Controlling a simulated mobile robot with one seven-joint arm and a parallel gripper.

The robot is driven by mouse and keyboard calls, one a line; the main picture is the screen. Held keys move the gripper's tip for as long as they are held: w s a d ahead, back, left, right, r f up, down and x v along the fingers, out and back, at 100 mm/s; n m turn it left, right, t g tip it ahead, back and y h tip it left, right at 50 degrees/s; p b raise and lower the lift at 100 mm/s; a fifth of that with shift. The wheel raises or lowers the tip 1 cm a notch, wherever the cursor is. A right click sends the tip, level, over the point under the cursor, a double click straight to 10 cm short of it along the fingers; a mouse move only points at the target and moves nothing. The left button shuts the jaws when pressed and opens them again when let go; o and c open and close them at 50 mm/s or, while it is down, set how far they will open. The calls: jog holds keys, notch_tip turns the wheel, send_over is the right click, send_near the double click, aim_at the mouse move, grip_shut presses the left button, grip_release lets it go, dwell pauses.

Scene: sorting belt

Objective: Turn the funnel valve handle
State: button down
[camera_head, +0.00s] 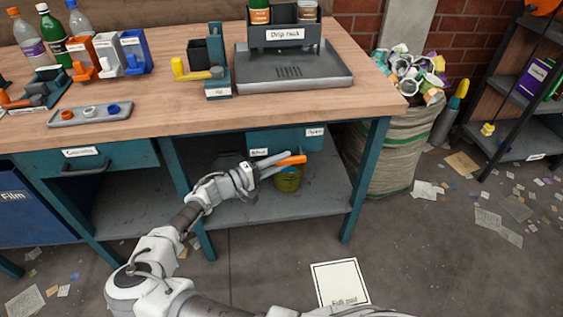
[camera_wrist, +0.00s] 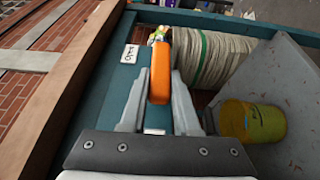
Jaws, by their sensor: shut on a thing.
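The orange valve handle (camera_head: 293,160) sticks out below the front edge of the workbench, in front of a teal panel (camera_head: 283,139). My gripper (camera_head: 279,163) reaches it from the left and is shut on it. In the wrist view the orange handle (camera_wrist: 160,66) lies between the two grey fingers of my gripper (camera_wrist: 160,97). Its inner end is hidden behind the fingers. A small white label (camera_head: 316,132) is on the panel to the right of the handle, and another label (camera_head: 258,150) is to its left. The funnel itself cannot be made out.
A yellow bucket (camera_head: 288,181) stands on the lower shelf (camera_head: 240,212) below the handle. A bench leg (camera_head: 362,180) and a full sack (camera_head: 388,160) are to the right. The bench top (camera_head: 180,95) holds a drip rack tray (camera_head: 290,72) above. Scraps litter the floor.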

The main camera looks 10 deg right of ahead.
jog(key=shift+d, duration=0.1)
jog(key=c, duration=0.6)
grip_release()
jog(key=shift+c, duration=0.2)
jog(key=p+v, duration=0.2)
jog(key=v, duration=1.5)
jog(key=shift+a, duration=0.3)
jog(key=shift+r, duration=0.1)
